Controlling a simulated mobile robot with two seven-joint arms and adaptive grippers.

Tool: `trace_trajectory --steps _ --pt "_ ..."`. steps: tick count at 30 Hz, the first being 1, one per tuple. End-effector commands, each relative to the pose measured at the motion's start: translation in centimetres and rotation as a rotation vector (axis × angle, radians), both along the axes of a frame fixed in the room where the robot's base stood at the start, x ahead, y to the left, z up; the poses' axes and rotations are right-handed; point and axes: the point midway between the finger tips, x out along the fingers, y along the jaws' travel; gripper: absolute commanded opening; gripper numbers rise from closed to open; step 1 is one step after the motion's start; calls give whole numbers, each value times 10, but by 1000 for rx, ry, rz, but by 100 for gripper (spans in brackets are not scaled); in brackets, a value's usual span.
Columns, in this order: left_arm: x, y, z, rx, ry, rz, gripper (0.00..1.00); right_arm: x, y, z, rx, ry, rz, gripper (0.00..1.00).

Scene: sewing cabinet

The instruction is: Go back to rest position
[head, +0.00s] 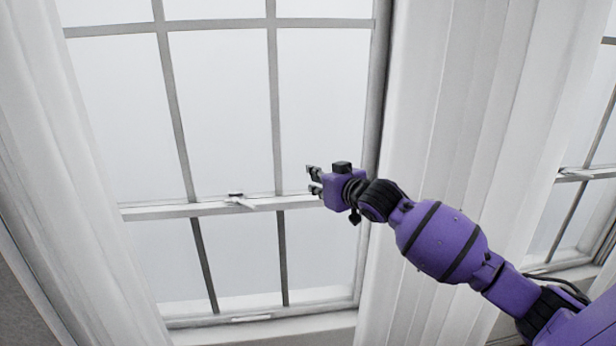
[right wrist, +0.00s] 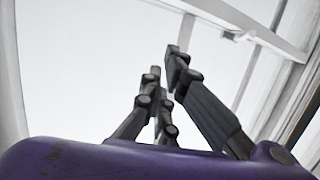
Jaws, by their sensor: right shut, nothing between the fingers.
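My right gripper (head: 314,180) is at the end of the purple right arm, which comes in from the lower right of the head view. It is raised in front of the window, near the right end of the middle rail. In the right wrist view its dark fingers (right wrist: 168,72) are close together, shut, with nothing held between them. My left gripper is not in view.
A window (head: 230,110) with dark bars fills the middle. A latch (head: 238,197) sits on its middle rail. White curtains hang at the left (head: 70,170) and right (head: 455,110). A second window (head: 585,190) shows at the right edge.

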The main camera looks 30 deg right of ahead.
Motion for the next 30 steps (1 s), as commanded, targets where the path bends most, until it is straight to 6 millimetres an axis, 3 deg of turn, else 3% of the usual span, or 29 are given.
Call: trace_trajectory --steps 9,13,17,20,24,30 --pt "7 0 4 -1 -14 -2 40 -8 0 3 -13 -2 3 0" --pt "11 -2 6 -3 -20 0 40 -7 10 11 -172 -59 53 0" --pt "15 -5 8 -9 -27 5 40 -35 41 -71 -264 -22 111 0" --pt "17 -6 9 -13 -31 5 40 -69 62 -137 -291 26 140 0" --pt "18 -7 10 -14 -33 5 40 -130 90 -222 -295 106 164 0" --pt "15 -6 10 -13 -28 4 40 -237 133 -322 -249 240 162 0"
